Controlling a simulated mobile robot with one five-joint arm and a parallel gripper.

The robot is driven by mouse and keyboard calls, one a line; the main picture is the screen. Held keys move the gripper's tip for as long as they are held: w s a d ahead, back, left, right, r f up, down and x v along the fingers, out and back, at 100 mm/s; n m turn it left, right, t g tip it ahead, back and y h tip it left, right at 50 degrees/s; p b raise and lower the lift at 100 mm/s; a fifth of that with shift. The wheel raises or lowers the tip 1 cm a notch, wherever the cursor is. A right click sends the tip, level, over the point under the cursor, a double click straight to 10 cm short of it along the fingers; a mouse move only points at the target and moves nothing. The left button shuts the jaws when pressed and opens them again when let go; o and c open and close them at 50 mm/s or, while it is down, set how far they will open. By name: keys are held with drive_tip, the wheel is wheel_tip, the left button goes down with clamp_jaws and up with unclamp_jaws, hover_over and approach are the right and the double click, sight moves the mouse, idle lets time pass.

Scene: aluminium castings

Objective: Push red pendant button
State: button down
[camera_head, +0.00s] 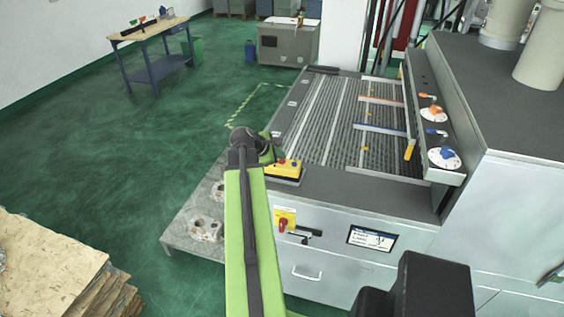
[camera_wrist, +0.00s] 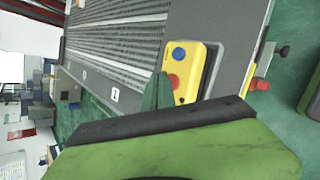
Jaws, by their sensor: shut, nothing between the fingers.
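The yellow pendant (camera_wrist: 190,92) lies on the grey edge of the machine bed in the wrist view. It has a red button (camera_wrist: 174,81) and a blue button (camera_wrist: 179,53). In the head view the pendant (camera_head: 284,168) is just right of and below the end of my arm. My gripper (camera_head: 270,150) is small and dark there, close to the pendant's far left corner. In the wrist view my gripper's green tip (camera_wrist: 157,92) is shut and empty beside the red button; I cannot tell whether they touch.
The slatted machine bed (camera_head: 335,120) lies beyond the pendant. A red knob on a yellow plate (camera_head: 284,220) and a screen (camera_head: 371,238) are on the machine front. Castings (camera_head: 205,228) sit on a low grey table to the left. Stacked boards (camera_head: 50,265) stand at lower left.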

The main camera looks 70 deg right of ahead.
sight(280, 162)
drive_tip(key=shift+f+b, duration=0.45)
drive_tip(key=shift+b, duration=0.05)
idle(0.4)
drive_tip(key=shift+r, duration=0.1)
drive_tip(key=shift+r+p, duration=0.8)
drive_tip(key=shift+p, duration=0.1)
wheel_tip(280, 162, up, 5)
drive_tip(key=p, duration=0.5)
drive_tip(key=shift+r, duration=0.15)
idle(0.4)
